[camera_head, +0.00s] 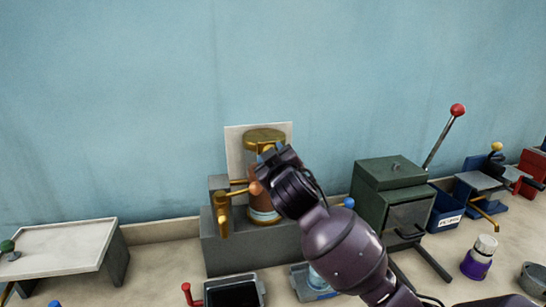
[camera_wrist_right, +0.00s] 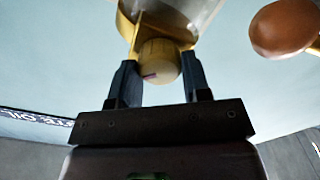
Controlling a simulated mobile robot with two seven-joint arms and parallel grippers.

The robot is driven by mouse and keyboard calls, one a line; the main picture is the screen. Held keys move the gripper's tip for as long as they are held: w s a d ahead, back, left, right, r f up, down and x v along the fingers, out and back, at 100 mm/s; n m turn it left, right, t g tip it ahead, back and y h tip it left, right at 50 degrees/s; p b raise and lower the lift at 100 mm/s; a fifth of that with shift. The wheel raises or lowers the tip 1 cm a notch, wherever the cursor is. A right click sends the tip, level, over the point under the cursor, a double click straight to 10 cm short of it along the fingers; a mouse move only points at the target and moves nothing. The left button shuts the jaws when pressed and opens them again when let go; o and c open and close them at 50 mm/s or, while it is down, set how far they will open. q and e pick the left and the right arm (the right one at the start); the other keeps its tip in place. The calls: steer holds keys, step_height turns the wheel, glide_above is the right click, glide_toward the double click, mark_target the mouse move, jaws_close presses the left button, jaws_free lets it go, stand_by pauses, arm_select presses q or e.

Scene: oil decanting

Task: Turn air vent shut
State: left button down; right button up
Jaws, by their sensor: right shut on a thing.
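The oil vessel (camera_head: 263,215) has a brass lid (camera_head: 264,135) and stands on a grey block (camera_head: 235,250) against the wall. The air vent knob (camera_wrist_right: 158,55), pale and round with a small purple mark, sits in a brass mount below the clear vessel wall in the right wrist view. My right gripper (camera_wrist_right: 159,76) is shut on this knob, one dark finger on each side. In the head view my right gripper (camera_head: 268,154) is in front of the upper vessel and hides the knob. My left gripper is not in view.
A copper-coloured ball (camera_wrist_right: 283,27) is close to the right of my gripper; it also shows in the head view (camera_head: 255,188). A brass tap (camera_head: 222,218) is at the vessel's left. A green box (camera_head: 390,172) and red-knobbed lever (camera_head: 457,110) stand to the right.

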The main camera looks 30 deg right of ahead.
steer(key=shift+f+n, duration=0.1)
steer(key=shift+n, duration=4.5)
steer(key=shift+a, duration=0.1)
steer(key=o, duration=0.9)
arm_select(q)
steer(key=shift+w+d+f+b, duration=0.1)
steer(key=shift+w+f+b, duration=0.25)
steer(key=shift+b, duration=0.45)
arm_select(e)
steer(key=v, duration=1)
steer(key=shift+s, duration=0.4)
